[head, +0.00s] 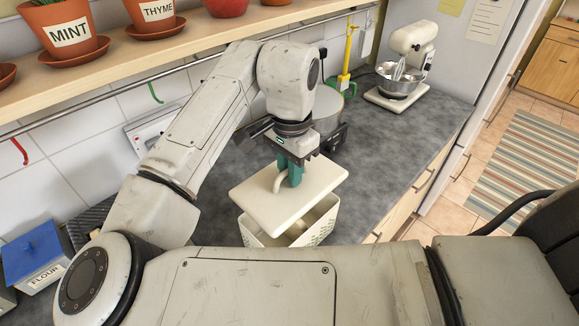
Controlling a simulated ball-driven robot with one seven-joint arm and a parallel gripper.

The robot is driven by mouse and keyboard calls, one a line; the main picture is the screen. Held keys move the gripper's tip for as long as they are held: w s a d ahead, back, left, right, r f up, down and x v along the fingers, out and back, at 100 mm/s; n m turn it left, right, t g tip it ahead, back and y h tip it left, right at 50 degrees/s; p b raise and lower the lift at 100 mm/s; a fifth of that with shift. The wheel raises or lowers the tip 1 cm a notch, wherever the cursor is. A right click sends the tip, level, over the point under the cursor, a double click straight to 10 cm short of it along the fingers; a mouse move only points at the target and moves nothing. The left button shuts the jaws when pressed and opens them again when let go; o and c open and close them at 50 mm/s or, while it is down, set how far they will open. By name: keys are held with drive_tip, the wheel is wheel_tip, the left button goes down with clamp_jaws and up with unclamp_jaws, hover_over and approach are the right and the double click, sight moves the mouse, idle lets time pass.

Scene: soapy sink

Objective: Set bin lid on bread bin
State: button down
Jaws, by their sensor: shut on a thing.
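The bin lid (305,203) is a flat cream panel with a loop handle (277,180) on top. My gripper (290,174) is shut on this handle, with its teal fingers around it. The bread bin (321,232) is a cream box with small holes in its side, on the grey counter below the lid. The lid is over the bin and looks slightly tilted, with a dark gap into the bin showing at the front edge. The lid hides most of the bin's opening. Whether the lid touches the rim at the back is hidden.
A pot (327,110) stands on the counter behind my gripper, with a stand mixer (405,65) farther back right. A blue-lidded flour tin (35,255) is at the left. Potted herbs (66,28) line the shelf above. Bare counter (400,135) lies right of the bin.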

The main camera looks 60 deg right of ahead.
sight(290, 189)
drive_tip(key=shift+f+b, duration=2)
drive_tip(key=shift+f, duration=0.9)
drive_tip(key=shift+f, duration=0.95)
drive_tip(key=c, duration=1)
unclamp_jaws()
wheel_tip(290, 189, up, 11)
drive_tip(key=shift+f+b, duration=0.1)
drive_tip(key=shift+b, duration=0.45)
